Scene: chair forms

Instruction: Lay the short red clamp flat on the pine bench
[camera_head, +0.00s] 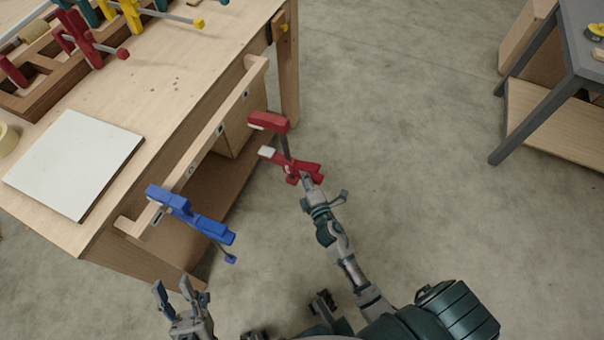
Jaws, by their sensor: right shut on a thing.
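The short red clamp (278,158) is held out over the concrete floor, just right of the bench's front rail. My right gripper (307,181) is shut on its lower red part; the fingertips are partly hidden by the clamp. The clamp's upper red jaw (268,122) points left, and a dark bar joins the two parts. The pine bench (165,95) fills the left side, its top bare toward the middle. My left gripper (180,302) is open and empty at the bottom left, below the bench's near corner.
A blue clamp (190,213) hangs on the front rail (215,135). A white board (75,164) lies on the bench's near left. A wooden rack (45,85) with red, teal and yellow clamps stands behind it. A grey table (575,50) is at far right.

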